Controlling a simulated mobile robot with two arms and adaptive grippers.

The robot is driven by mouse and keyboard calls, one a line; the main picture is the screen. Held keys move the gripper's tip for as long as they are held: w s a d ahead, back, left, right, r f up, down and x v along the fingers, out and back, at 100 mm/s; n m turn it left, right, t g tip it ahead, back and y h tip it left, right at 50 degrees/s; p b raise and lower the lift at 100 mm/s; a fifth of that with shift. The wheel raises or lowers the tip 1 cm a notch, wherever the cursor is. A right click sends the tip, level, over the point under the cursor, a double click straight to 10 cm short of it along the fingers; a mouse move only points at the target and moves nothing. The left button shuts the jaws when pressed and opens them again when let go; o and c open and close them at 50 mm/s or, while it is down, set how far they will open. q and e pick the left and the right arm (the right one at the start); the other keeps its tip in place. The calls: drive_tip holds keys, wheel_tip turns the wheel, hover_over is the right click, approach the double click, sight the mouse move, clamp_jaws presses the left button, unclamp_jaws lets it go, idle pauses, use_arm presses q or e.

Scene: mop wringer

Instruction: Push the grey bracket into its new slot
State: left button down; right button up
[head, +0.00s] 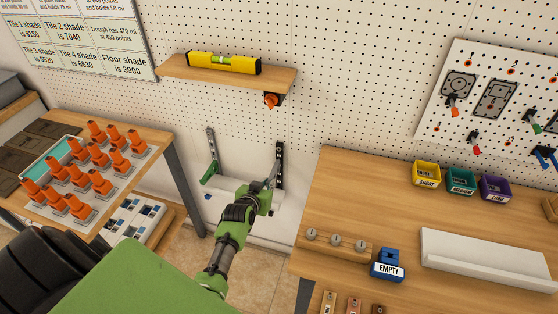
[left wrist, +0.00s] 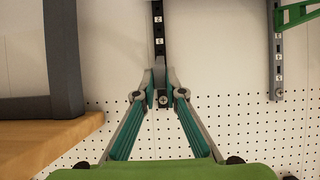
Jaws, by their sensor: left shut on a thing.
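My left gripper (head: 270,183) is at the black slotted strip (head: 280,158) on the wall, and its fingers are shut. In the left wrist view my left gripper (left wrist: 161,98) has its two teal fingers closed on a narrow grey piece, the grey bracket (left wrist: 159,70). The bracket lies in line with the numbered black strip (left wrist: 158,32). I cannot tell whether its end is in a slot. A second strip (head: 211,143) to the left carries a green bracket (head: 210,172), which also shows in the left wrist view (left wrist: 299,14). My right gripper does not show.
A wooden shelf (head: 228,73) with a yellow level (head: 223,62) hangs above. A workbench (head: 345,195) stands close on the right, with a blue EMPTY box (head: 388,263) near its front-left area. A table with several orange items (head: 97,130) is on the left.

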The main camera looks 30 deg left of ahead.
use_arm(q)
drive_tip(key=shift+w+a+r, duration=0.1)
drive_tip(key=shift+w+a, duration=0.05)
drive_tip(key=shift+w, duration=0.35)
idle(0.5)
drive_tip(key=c, duration=2)
unclamp_jaws()
